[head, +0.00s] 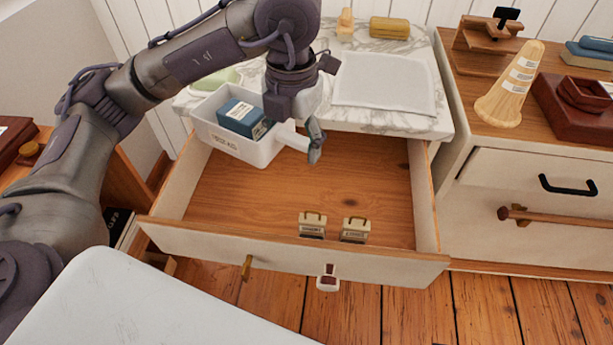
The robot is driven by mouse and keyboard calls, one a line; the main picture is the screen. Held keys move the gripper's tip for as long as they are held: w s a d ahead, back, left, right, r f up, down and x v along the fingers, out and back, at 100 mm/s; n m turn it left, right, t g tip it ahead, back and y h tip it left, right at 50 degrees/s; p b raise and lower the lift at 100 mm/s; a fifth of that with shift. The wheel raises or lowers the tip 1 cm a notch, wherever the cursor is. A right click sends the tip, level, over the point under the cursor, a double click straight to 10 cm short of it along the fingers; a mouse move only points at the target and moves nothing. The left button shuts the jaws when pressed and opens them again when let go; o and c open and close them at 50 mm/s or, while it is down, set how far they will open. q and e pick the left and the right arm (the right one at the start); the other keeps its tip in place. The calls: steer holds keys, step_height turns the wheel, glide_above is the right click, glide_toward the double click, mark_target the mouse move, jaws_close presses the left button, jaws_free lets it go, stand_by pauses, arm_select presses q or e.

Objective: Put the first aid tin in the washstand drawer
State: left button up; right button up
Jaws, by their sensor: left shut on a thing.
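The washstand drawer (330,185) is pulled open, with bare wood across most of its floor. A white open-topped tin (235,143) with a small dark label, apparently the first aid tin, is at the drawer's back left corner. It overlaps the washstand's front edge in the picture; I cannot tell whether it touches the drawer floor. A blue box (238,117) with a pale label sits inside it. My left gripper (312,143) is shut on the tin's white handle (291,138), which sticks out to the right. My right gripper is not in view.
Two small beige labelled objects (312,224) (355,229) stand inside the drawer near its front. A cabinet with a wooden cone (512,85) stands right.

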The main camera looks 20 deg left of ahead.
arm_select(q)
steer(key=b, duration=0.2)
glide_above(297, 211)
step_height(297, 211, down, 12)
steer(key=shift+a+f, duration=0.1)
steer(key=shift+f+b, duration=0.35)
steer(key=shift+f, duration=1.95)
steer(key=o, duration=1.5)
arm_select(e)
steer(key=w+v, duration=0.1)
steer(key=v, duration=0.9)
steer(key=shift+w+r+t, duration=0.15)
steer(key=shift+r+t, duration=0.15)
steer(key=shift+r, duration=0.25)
arm_select(q)
steer(key=shift+r, duration=0.25)
steer(key=shift+r+p, duration=1.05)
steer(key=shift+r, duration=4.7)
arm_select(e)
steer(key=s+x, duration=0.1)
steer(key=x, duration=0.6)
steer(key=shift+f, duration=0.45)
